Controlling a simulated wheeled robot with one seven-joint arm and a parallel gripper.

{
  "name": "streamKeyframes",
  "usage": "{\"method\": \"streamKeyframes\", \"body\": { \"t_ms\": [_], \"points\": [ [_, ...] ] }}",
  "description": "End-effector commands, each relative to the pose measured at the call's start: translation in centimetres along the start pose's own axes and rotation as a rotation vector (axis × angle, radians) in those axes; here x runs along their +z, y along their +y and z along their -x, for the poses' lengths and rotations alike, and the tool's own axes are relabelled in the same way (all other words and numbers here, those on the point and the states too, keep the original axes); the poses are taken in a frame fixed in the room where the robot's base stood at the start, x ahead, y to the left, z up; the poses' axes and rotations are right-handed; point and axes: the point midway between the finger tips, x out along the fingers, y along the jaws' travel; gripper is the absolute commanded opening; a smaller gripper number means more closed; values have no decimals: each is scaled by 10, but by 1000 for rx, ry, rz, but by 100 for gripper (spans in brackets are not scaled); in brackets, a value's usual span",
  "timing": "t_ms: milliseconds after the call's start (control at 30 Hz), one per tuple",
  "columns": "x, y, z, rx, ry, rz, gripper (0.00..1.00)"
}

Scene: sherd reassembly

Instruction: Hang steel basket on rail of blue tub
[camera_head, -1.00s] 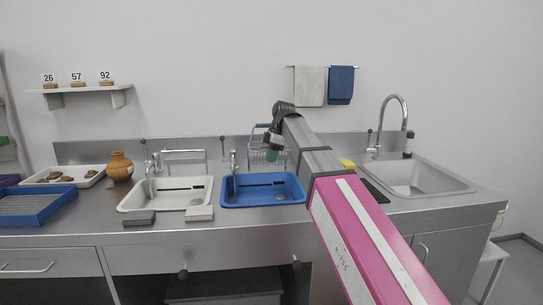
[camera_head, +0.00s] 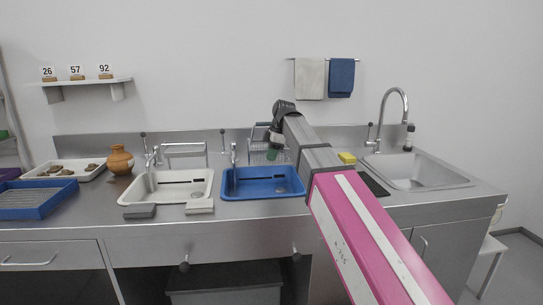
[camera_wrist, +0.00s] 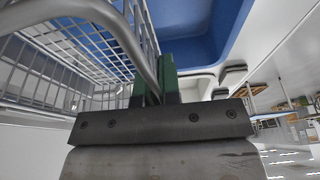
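The blue tub (camera_head: 240,192) is set in the steel counter at the middle of the head view; its blue wall (camera_wrist: 195,35) also shows at the top of the wrist view. The steel wire basket (camera_head: 257,157) is above the tub's back edge, partly hidden by my arm. In the wrist view the basket (camera_wrist: 75,50) fills the left side. My gripper (camera_wrist: 157,75), with green fingers, is closed around the basket's thick bar; it also shows in the head view (camera_head: 272,153). The tub's rail is hard to tell from the basket's wires, and contact between them is unclear.
A white tub (camera_head: 140,195) with a steel rail (camera_head: 184,146) stands left of the blue tub. Faucets rise behind both tubs. A yellow sponge (camera_head: 347,158) and a steel sink (camera_head: 415,172) are to the right. Grey blocks lie at the counter's front.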

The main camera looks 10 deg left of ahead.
Motion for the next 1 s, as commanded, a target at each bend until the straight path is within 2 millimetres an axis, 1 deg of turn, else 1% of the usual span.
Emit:
{"method": "streamKeyframes", "body": {
  "t_ms": [67, 167, 200, 467, 567, 667, 1000],
  "points": [
    [0, 0, 0, 0, 0, 0, 0],
    [0, 0, 0, 1, 0, 0, 30],
    [0, 0, 0, 0, 0, 0, 34],
    [0, 0, 1, 0, 0, 0, 34],
    [0, 1, 6, 1, 0, 0, 34],
    [0, 1, 18, 2, 0, 0, 34],
    [0, 1, 79, 2, 0, 0, 34]
  ]
}}
